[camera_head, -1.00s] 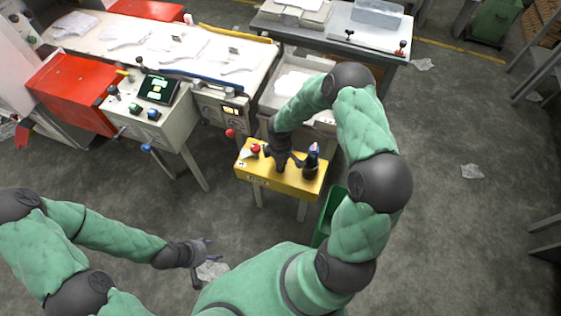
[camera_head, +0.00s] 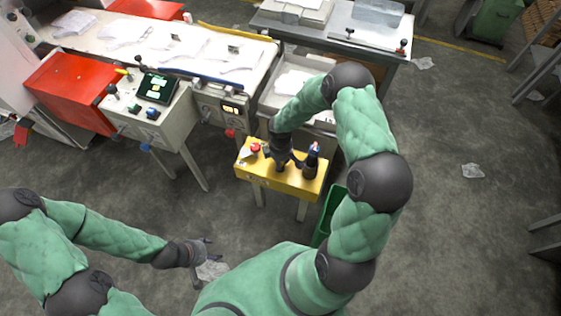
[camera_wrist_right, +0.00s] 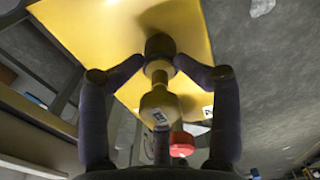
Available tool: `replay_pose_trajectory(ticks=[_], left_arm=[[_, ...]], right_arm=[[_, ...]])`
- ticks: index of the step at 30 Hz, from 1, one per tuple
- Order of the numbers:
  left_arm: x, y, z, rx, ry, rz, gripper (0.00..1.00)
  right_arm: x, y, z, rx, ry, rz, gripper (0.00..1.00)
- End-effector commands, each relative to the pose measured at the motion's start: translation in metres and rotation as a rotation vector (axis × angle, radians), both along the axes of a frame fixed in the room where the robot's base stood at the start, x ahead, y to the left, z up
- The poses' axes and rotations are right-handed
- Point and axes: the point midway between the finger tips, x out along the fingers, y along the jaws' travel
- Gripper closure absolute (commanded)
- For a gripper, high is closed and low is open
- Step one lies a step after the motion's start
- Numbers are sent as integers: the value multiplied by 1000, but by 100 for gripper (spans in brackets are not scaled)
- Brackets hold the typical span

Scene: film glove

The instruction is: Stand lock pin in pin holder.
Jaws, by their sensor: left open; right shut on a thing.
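My right gripper (camera_head: 281,163) is shut over the small yellow table. In the right wrist view, its fingertips (camera_wrist_right: 159,66) close on the narrow neck of the lock pin, a yellowish pin (camera_wrist_right: 159,104) with a small label. A dark round part (camera_wrist_right: 160,46) shows at the pin's far end, against the yellow top; I cannot tell whether it belongs to the pin or to the pin holder, or whether the pin is seated. My left gripper (camera_head: 207,249) is open and empty, low at the left, away from the table.
The yellow table (camera_head: 255,176) also carries a dark bottle-like object (camera_head: 311,160) close to the right gripper and a red-topped item (camera_head: 255,147). A green bin (camera_head: 331,211) stands to its right. A control box (camera_head: 143,120) is to the left.

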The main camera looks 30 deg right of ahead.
Motion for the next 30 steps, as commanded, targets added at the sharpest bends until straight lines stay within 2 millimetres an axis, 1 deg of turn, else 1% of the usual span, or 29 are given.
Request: replay_pose_trajectory(ticks=[2,7,15,18,21,24,27,30], left_arm=[[0,0,2,0,0,0,40],[0,0,16,0,0,0,40],[0,0,37,0,0,0,40],[0,0,43,0,0,0,40],[0,0,48,0,0,0,40],[0,0,52,0,0,0,40],[0,0,54,0,0,0,40],[0,0,54,0,0,0,40]], right_arm=[[-4,2,0,3,9,3,50],[-3,2,15,2,6,2,50],[-1,0,74,-1,1,1,50],[0,0,94,0,-1,1,50],[0,0,110,-1,1,2,50],[0,0,122,-1,-1,0,50],[0,0,129,-1,1,1,50],[-3,5,129,11,4,-7,50]])
